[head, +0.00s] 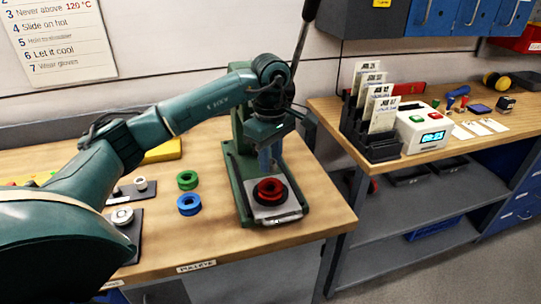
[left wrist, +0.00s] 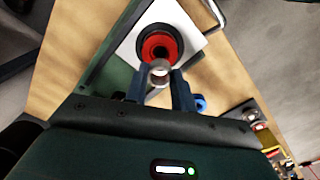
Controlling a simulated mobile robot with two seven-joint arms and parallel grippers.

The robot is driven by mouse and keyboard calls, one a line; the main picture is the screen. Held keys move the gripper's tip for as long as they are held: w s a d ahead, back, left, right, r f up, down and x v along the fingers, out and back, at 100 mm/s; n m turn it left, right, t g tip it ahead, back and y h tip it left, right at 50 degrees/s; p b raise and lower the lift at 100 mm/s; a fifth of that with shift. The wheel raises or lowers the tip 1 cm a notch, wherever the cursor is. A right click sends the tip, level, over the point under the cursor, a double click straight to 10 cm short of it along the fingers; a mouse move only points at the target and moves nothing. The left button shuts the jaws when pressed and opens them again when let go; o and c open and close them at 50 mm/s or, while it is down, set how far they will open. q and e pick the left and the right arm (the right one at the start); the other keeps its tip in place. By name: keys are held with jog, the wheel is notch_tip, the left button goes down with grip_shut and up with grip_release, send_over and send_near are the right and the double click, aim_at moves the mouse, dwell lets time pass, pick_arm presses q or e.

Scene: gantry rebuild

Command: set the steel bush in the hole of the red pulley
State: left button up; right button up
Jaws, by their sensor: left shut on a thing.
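The red pulley (head: 269,187) lies on a dark round seat on the light plate of the green press. In the left wrist view the red pulley (left wrist: 159,47) shows its dark open hole. My left gripper (head: 270,160) is above the pulley, pointing down. In the left wrist view my left gripper (left wrist: 160,78) is shut on the steel bush (left wrist: 159,70), a small shiny ring between the fingertips. The bush appears apart from the pulley and overlaps its near edge in that view. The bush cannot be made out in the head view. My right gripper is not in view.
The green press (head: 238,170) has a long lever beside my arm. A green pulley (head: 187,180) and a blue pulley (head: 189,204) lie on the bench to the left. Dark blocks with light rings (head: 122,215) stand further left. A second bench (head: 420,160) holds a card rack.

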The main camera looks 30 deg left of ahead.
aim_at(270, 188)
pick_arm(q)
jog(key=shift+f, duration=0.45)
jog(key=shift+f+b, duration=0.5)
jog(key=shift+b, duration=0.1)
jog(key=shift+f+b, duration=0.35)
jog(key=shift+f, duration=0.15)
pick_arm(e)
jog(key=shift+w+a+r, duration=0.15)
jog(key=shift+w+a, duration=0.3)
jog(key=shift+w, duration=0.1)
pick_arm(q)
jog(key=shift+f+b, duration=0.35)
jog(key=shift+f, duration=0.5)
jog(key=shift+f+b, duration=0.25)
jog(key=shift+b, duration=0.2)
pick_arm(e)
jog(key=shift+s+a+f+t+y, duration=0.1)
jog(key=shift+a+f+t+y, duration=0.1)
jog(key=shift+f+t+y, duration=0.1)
pick_arm(q)
jog(key=shift+f, duration=0.15)
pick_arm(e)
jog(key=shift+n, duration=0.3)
pick_arm(q)
jog(key=o, duration=1.1)
jog(key=shift+c, duration=0.2)
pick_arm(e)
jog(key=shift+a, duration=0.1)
